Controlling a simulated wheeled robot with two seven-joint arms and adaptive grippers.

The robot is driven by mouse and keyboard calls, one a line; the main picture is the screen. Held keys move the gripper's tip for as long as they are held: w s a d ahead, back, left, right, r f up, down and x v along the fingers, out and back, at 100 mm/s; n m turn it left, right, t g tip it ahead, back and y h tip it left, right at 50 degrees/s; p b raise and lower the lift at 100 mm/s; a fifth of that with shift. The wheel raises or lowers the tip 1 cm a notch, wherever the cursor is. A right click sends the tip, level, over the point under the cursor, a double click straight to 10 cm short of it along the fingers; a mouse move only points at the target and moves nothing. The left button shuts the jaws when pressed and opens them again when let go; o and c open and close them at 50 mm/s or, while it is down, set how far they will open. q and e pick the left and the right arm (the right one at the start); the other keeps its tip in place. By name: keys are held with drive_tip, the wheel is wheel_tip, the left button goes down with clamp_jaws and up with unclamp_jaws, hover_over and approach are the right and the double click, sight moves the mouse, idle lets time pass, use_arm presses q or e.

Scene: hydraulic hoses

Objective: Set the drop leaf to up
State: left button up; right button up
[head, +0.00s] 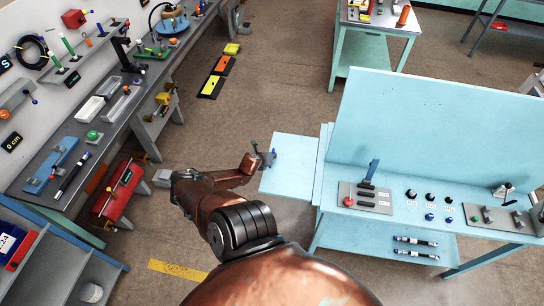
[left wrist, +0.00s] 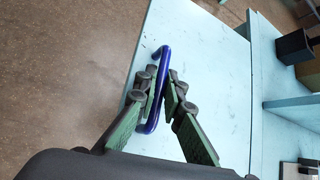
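The drop leaf (head: 290,168) is a pale blue panel at the left end of the pale blue bench (head: 335,150). It sticks out sideways and looks roughly level; its exact angle is unclear. A blue bar handle (left wrist: 162,85) sits near its outer edge, and the leaf (left wrist: 205,60) fills the middle of the left wrist view. My left gripper (head: 265,158) is at this outer edge. In the left wrist view its fingers (left wrist: 163,92) close on the handle from both sides. My right gripper is in neither view.
The bench carries a switch panel (head: 365,198), several knobs and an upright back board (head: 430,120). A grey workbench (head: 110,120) with tools stands at the left. A red toolbox (head: 118,190) is below it. Floor between the benches is mostly clear.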

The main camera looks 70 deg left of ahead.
use_arm(q)
drive_tip(key=shift+o, duration=0.9)
drive_tip(key=shift+r, duration=0.25)
drive_tip(key=v, duration=1.2)
drive_tip(key=shift+f, duration=0.1)
